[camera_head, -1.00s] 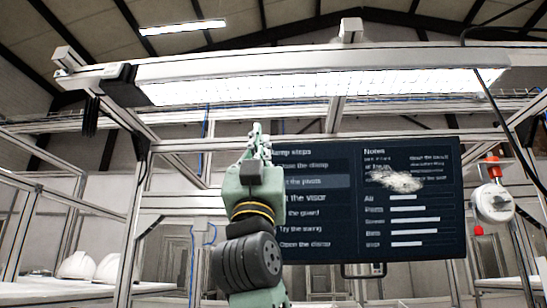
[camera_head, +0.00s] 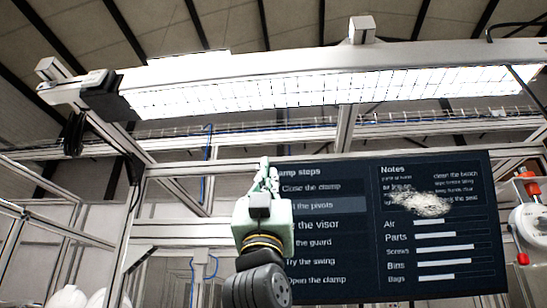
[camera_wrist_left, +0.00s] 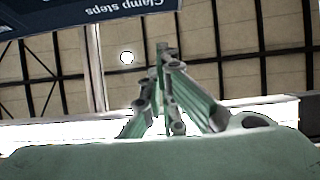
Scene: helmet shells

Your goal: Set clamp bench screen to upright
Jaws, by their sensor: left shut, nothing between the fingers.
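The clamp bench screen (camera_head: 440,263) is a dark panel with "Clamp steps" and "Notes" columns, hung on the aluminium frame in the head view. A pale smudge lies over its notes. My left gripper (camera_head: 265,168) is shut and empty, pointing up in front of the screen's upper left edge. Whether it touches the screen is unclear. In the left wrist view the shut fingers (camera_wrist_left: 163,50) are beside a corner of the screen (camera_wrist_left: 60,30), which appears upside down. My right gripper is not in view.
A bright lamp bar (camera_head: 330,88) spans the frame above the screen. A white device with red knobs (camera_head: 529,225) is mounted at the right. White helmet shells (camera_head: 68,297) show at the lower left. Frame posts (camera_head: 122,240) stand left of my arm.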

